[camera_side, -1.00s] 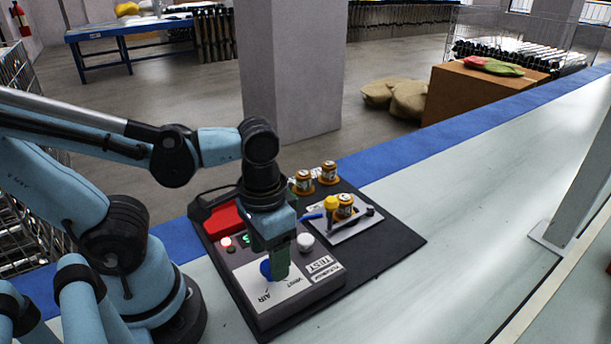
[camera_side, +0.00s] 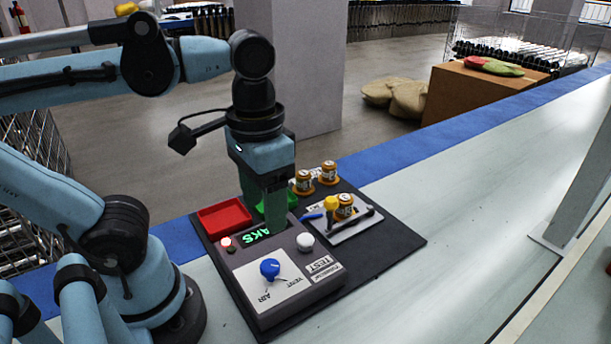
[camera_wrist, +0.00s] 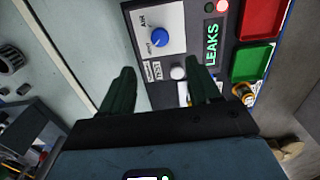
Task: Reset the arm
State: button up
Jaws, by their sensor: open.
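My gripper (camera_side: 262,200) is open and empty, with green fingers pointing down. In the side view it hangs above the back part of the grey test box (camera_side: 310,292). In the wrist view my two gripper fingers (camera_wrist: 160,90) are spread apart, with nothing between them. The box carries a blue knob (camera_side: 270,269) near the AIR and VENT labels, a white button (camera_side: 305,242), a lit red lamp (camera_side: 226,242) and a green display (camera_wrist: 211,43) that reads LEAKS. My gripper is apart from the blue knob.
A red tray (camera_side: 225,216) and a partly hidden green tray (camera_wrist: 254,62) stand behind the box.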

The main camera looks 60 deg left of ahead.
jog(key=w+a+f+t, duration=0.4)
jog(key=w+t, duration=0.3)
jog(key=w, duration=0.3)
jog(key=shift+a+f, duration=0.4)
jog(key=shift+a, duration=0.1)
